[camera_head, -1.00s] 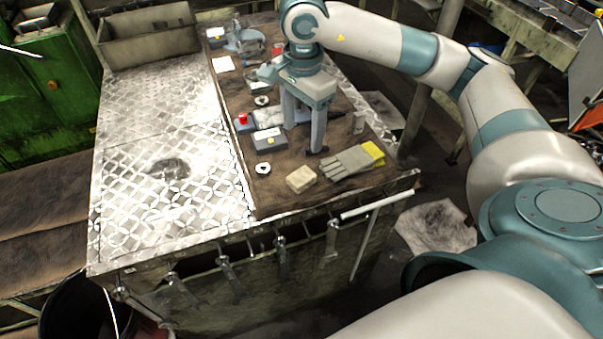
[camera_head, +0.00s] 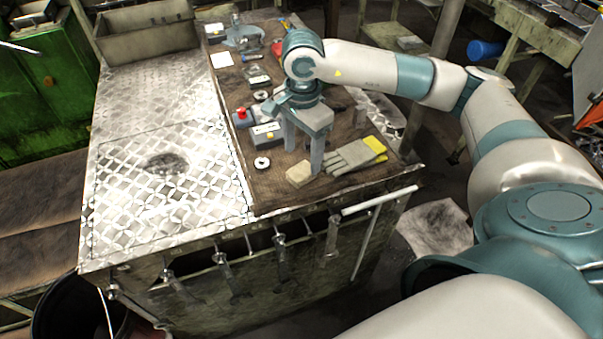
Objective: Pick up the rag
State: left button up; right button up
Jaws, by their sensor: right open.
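The rag (camera_head: 298,174) is a small folded beige cloth lying near the front edge of the brown mat on the workbench. My right gripper (camera_head: 303,161) points down with its fingers apart, just behind and above the rag. The right fingertip overlaps the rag's right side in the picture. I cannot tell whether it touches the rag. Nothing is between the fingers. My left gripper is not in view.
Grey and yellow gloves (camera_head: 355,156) lie close to the right of the rag. The diamond-plate bench top (camera_head: 195,205) is bare. Tools (camera_head: 281,258) hang along the front.

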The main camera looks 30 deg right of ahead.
aim_at(301, 170)
jog(key=shift+w+f+b, duration=0.1)
jog(key=shift+f+b, duration=0.4)
jog(key=shift+f, duration=2.15)
jog(key=c, duration=1.1)
